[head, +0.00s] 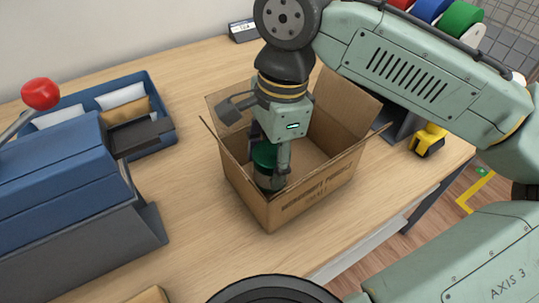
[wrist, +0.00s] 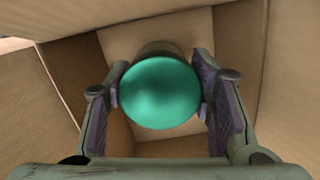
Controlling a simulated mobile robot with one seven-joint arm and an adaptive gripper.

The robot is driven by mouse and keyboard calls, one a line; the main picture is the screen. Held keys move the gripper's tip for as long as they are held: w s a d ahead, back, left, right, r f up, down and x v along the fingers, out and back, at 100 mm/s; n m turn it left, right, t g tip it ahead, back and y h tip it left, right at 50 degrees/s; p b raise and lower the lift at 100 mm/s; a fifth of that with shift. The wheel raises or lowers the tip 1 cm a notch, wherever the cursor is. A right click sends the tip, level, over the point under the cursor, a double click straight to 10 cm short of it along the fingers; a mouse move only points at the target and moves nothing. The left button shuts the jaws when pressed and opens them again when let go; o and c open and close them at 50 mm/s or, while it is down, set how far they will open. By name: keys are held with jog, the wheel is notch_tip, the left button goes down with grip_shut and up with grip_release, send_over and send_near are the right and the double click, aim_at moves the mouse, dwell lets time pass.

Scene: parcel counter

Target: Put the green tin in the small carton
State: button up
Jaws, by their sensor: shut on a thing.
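The green tin (head: 264,158) is between the fingers of my gripper (head: 270,172), inside the opening of the small carton (head: 315,188). In the wrist view its round green top (wrist: 160,92) sits between the two finger pads, which touch its sides. My gripper (wrist: 160,95) is shut on it and points down into the carton. The carton is brown cardboard with its flaps open. The tin is near the carton's front left side. Whether the tin's base touches the carton floor cannot be told.
A blue tray (head: 163,118) with envelopes stands at the left, behind a blue machine (head: 65,170) with a red-knobbed lever (head: 40,94). A yellow tape dispenser or tool (head: 428,140) lies right of the carton. A small display (head: 243,30) stands at the back. The counter (head: 190,215) left of the carton is clear.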

jog(key=o, duration=1.4)
jog(key=shift+f, duration=0.1)
jog(key=shift+c, duration=0.2)
notch_tip(320, 180, up, 13)
jog(key=d, duration=0.1)
jog(key=shift+w+d+b, duration=0.15)
jog(key=shift+w+b, duration=0.15)
jog(key=shift+b, duration=0.15)
